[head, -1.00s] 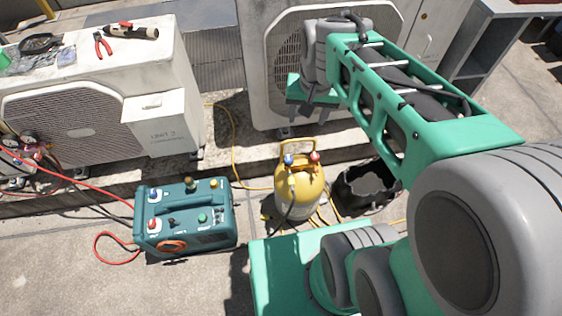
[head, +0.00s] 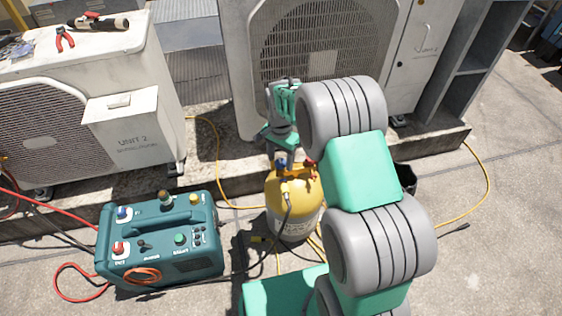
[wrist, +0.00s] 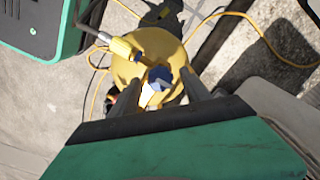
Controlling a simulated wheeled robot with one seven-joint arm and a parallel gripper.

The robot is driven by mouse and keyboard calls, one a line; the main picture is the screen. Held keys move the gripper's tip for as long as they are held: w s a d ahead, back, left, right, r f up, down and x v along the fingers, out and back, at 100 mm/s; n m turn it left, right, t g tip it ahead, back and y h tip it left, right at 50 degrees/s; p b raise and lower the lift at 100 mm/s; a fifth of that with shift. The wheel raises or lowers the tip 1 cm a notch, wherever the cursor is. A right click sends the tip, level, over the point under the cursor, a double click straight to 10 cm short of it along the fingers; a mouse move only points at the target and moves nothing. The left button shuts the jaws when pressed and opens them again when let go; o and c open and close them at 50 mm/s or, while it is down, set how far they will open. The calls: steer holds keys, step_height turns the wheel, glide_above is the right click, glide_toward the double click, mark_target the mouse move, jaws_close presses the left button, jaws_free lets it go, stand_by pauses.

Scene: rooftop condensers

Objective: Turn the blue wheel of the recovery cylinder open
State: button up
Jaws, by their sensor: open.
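The recovery cylinder (head: 300,210) stands on the ground, yellow above and pale below. Its blue wheel (head: 281,166) is at the top left, partly hidden under my gripper (head: 284,152); a red wheel (head: 310,167) is at the top right, partly hidden by my arm. In the wrist view, the blue wheel (wrist: 159,79) lies between the two fingertips of my open gripper (wrist: 160,86), over the cylinder's yellow top (wrist: 127,66). The fingers hold nothing. I cannot tell whether they are level with the wheel or still above it.
A teal recovery machine (head: 160,240) stands left of the cylinder. A condenser (head: 320,45) is behind, with another (head: 75,100) at left. Yellow hoses (head: 222,175) and a dark hose lie around the cylinder. A black bucket (head: 406,178) is partly hidden behind my arm.

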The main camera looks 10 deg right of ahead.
steer(key=shift+f, duration=0.1)
jaws_close()
stand_by(0.6)
